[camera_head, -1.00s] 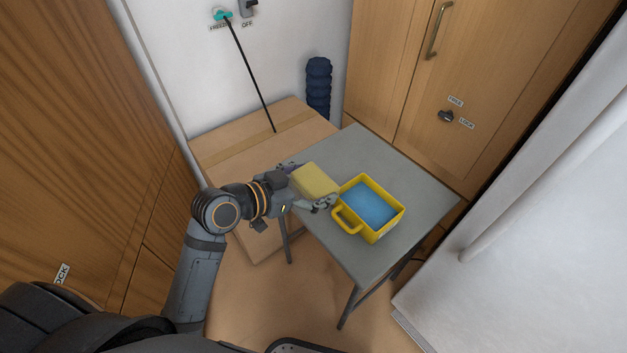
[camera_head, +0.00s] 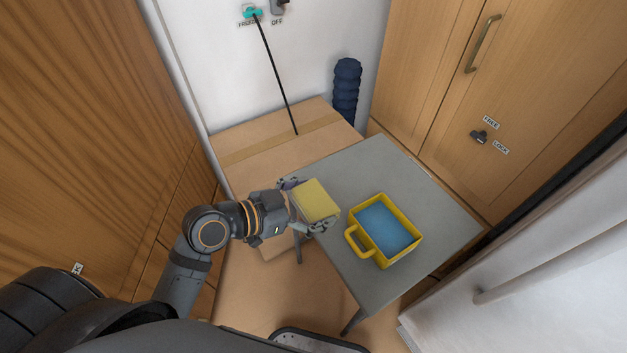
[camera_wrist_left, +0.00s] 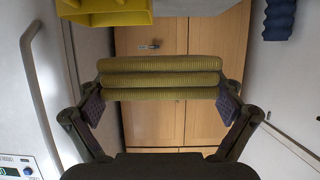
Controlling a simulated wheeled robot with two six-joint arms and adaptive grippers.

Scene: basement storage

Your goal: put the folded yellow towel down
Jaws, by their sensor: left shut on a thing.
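The folded yellow towel (camera_head: 317,201) is a thick pale-yellow block. My left gripper (camera_head: 308,206) is shut on it. In the head view the towel appears over the left part of the grey table (camera_head: 350,165); the height between them is hard to tell. In the left wrist view the towel (camera_wrist_left: 160,78) shows several stacked layers, with a finger pressed against each end. My right gripper is in neither view.
A yellow handled container (camera_head: 354,241) with a blue inside stands on the table right of the towel. A cardboard box (camera_head: 240,165) is behind the table's left side. A dark blue ribbed roll (camera_head: 346,90) stands by the wall. The table's back and right parts are bare.

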